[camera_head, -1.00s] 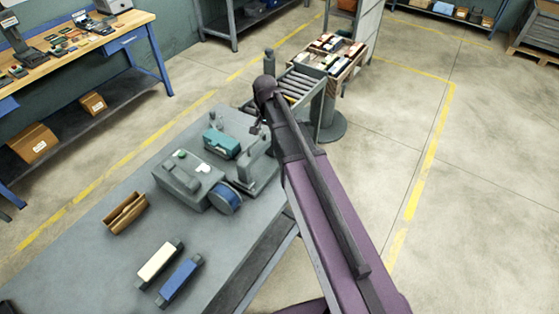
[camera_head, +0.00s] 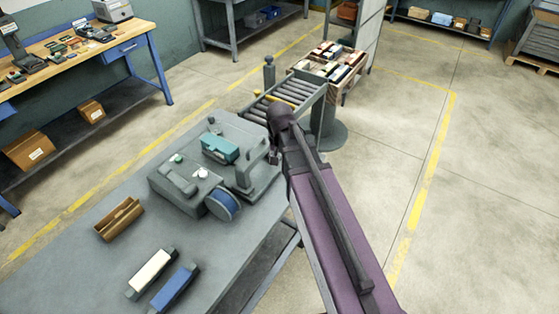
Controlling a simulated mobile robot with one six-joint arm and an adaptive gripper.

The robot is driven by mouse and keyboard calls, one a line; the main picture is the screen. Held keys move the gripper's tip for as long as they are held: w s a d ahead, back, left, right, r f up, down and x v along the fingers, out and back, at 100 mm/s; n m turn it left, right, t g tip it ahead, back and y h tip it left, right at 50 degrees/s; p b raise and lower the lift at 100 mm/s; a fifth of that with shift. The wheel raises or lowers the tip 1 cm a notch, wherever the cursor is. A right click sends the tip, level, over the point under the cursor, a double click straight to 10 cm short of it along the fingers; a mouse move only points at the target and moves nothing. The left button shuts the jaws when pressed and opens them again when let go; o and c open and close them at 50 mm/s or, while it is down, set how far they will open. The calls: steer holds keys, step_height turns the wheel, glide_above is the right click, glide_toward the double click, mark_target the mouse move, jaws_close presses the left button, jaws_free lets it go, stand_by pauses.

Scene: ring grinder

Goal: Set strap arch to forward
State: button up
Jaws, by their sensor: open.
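The grey grinder (camera_head: 183,186) stands on the far part of the grey workbench (camera_head: 95,235). It has a blue-rimmed wheel (camera_head: 223,204) at its front and a teal block (camera_head: 219,148) behind. A grey upright part (camera_head: 244,172) rises from the plate on its right side. It may be the strap arch, but I cannot tell for sure, nor which way it is set. My gripper (camera_head: 274,155) is just to the right of this upright part, small and partly covered by my own arm. No object shows in it. I cannot tell whether it touches the upright part.
A brown open holder (camera_head: 119,219), a cream-topped block (camera_head: 151,273) and a blue block (camera_head: 174,288) lie on the near bench. A roller conveyor (camera_head: 297,90) stands behind my wrist, with a crate of colored items (camera_head: 331,62) beyond. The floor at right is clear.

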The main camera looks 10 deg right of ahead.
stand_by(0.4)
steer(key=s+d+f+n+b, duration=0.3)
steer(key=s+f+b, duration=0.2)
steer(key=s, duration=0.4)
steer(key=shift+f+n, duration=0.2)
steer(key=shift+n, duration=0.1)
